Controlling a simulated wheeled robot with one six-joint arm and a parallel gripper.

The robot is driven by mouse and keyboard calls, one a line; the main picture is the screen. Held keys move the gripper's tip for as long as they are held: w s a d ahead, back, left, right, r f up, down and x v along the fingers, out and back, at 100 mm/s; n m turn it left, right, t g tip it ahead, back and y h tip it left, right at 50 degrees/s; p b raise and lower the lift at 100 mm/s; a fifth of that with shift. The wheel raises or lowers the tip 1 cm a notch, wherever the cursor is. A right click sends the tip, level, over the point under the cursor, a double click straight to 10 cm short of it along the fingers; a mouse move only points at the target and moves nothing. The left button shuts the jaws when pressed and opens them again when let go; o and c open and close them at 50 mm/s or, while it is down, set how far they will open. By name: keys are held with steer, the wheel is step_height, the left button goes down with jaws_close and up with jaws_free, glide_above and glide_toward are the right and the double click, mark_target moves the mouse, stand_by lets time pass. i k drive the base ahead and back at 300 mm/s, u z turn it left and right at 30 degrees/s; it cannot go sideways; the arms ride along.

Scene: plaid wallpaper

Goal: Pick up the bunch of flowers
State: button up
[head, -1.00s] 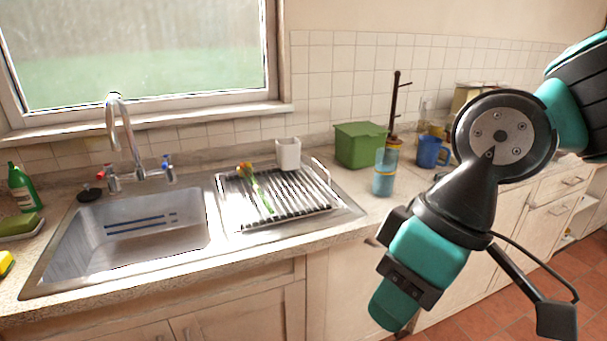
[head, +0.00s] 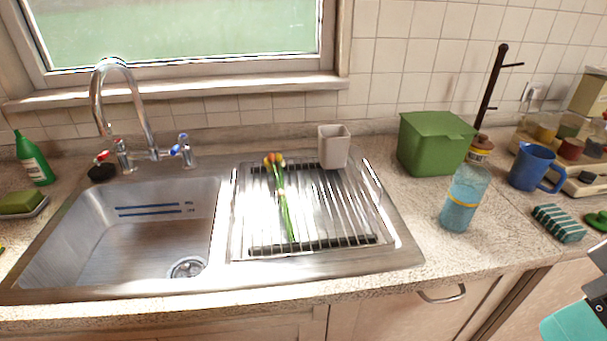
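The bunch of flowers (head: 282,195) lies on the metal drying rack (head: 340,215) to the right of the sink. Its orange and yellow heads point toward the window and its green stems toward the counter's front edge. Nothing covers it. Only a teal and black part of my arm shows at the lower right edge, well to the right of the flowers. My gripper's fingers are out of view.
A pale cup (head: 334,148) stands on the rack's back edge, just right of the flower heads. A green bin (head: 432,145), a blue bottle (head: 464,200) and a blue mug (head: 534,167) stand farther right. The sink (head: 125,235) and its tall tap (head: 140,112) are at left.

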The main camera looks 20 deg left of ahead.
mark_target(276, 162)
steer(key=u, duration=0.55)
steer(key=i, duration=0.85)
steer(key=u, duration=0.8)
